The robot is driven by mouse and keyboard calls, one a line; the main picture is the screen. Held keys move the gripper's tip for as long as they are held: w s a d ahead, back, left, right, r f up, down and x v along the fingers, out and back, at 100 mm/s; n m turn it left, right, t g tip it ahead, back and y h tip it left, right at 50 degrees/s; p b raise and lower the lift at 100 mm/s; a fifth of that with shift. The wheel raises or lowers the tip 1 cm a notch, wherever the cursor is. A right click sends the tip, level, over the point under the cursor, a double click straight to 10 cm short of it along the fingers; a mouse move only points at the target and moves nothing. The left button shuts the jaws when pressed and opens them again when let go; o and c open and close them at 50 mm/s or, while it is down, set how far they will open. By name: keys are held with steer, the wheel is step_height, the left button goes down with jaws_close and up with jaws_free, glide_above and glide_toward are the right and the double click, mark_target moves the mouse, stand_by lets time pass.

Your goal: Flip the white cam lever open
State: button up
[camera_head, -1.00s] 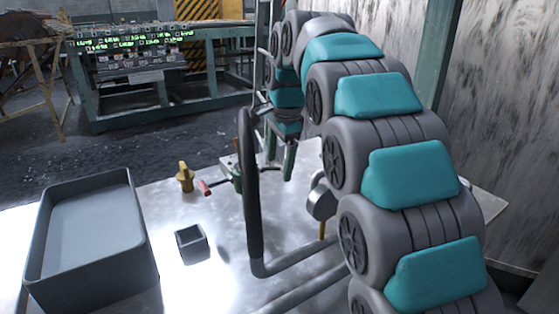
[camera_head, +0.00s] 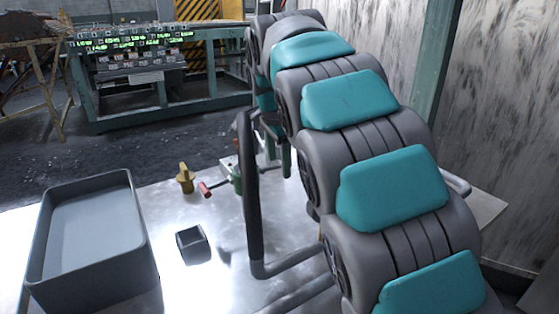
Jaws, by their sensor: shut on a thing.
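My gripper (camera_head: 278,156) shows only in part beyond the dark upright tube, at the far side of the metal table; my arm covers much of that area. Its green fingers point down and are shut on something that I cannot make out. I cannot pick out the white cam lever; it may be hidden behind my arm or the tube. Just left of the gripper, a green fitting (camera_head: 237,181) with a red-tipped handle (camera_head: 205,189) sits partly behind the tube.
The dark bent tube (camera_head: 250,200) rises in front of the gripper. A grey tray (camera_head: 143,235), a small dark open box (camera_head: 192,244) and a yellow knob-like piece (camera_head: 185,178) stand on the metal table (camera_head: 172,290).

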steer(key=shift+a+r+h, duration=0.1)
steer(key=shift+r+h, duration=0.1)
steer(key=shift+h, duration=0.1)
steer(key=o, duration=1.3)
steer(key=shift+v, duration=3.85)
steer(key=shift+s, duration=0.15)
